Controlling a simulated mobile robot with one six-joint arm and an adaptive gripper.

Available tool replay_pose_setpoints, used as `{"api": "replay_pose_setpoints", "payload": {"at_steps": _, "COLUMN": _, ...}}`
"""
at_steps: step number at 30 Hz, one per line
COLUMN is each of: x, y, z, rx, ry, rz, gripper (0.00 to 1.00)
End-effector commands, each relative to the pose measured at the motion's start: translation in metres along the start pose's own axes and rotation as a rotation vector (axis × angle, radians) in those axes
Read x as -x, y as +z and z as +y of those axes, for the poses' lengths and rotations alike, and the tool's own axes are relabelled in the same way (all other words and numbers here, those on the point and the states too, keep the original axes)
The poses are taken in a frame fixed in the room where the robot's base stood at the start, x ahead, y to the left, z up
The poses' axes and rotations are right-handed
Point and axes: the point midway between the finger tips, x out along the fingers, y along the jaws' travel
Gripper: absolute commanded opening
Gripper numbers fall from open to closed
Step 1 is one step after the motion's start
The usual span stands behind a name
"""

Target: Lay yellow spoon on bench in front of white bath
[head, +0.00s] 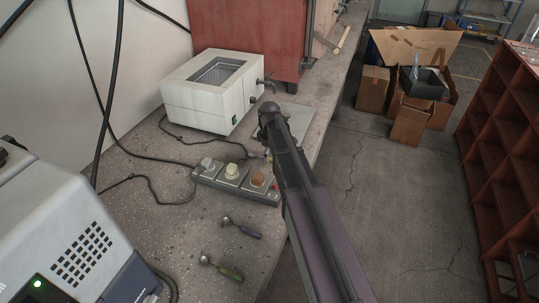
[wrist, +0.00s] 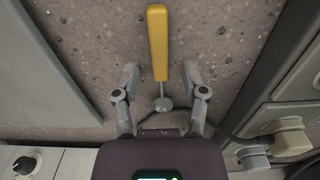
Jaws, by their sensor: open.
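The yellow spoon (wrist: 157,42) appears to lie on the speckled bench in the wrist view, its handle pointing up the picture and its metal bowl low in the picture. My gripper (wrist: 160,74) is open, with one finger on each side of the spoon and a gap on both sides. The white bath (head: 205,100) stands on the bench at the back in the head view. Its front with a dark knob also shows at the lower left of the wrist view (wrist: 60,164). In the head view my arm hides the yellow spoon and most of my gripper.
A power strip (head: 235,184) with several plugs lies left of my arm. A purple-handled spoon (head: 245,231) and a green-handled spoon (head: 224,268) lie nearer. A flat grey plate (head: 296,118) lies beside the bath. A grey machine (head: 70,235) stands at lower left.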

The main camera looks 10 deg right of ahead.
Motion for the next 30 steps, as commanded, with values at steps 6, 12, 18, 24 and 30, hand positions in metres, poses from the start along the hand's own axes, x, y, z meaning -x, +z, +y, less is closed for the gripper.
{"api": "replay_pose_setpoints", "payload": {"at_steps": 6, "x": 0.021, "y": 0.000, "z": 0.000, "rx": 0.000, "ry": 0.000, "rz": 0.000, "gripper": 0.56}}
{"api": "replay_pose_setpoints", "payload": {"at_steps": 12, "x": 0.037, "y": 0.000, "z": 0.000, "rx": 0.000, "ry": 0.000, "rz": 0.000, "gripper": 0.56}}
{"api": "replay_pose_setpoints", "payload": {"at_steps": 18, "x": 0.054, "y": 0.000, "z": 0.000, "rx": 0.001, "ry": 0.000, "rz": 0.000, "gripper": 0.56}}
{"api": "replay_pose_setpoints", "payload": {"at_steps": 24, "x": 0.070, "y": 0.000, "z": 0.000, "rx": 0.001, "ry": 0.000, "rz": 0.000, "gripper": 0.56}}
{"api": "replay_pose_setpoints", "payload": {"at_steps": 30, "x": 0.086, "y": -0.001, "z": 0.000, "rx": 0.001, "ry": 0.000, "rz": 0.000, "gripper": 0.56}}
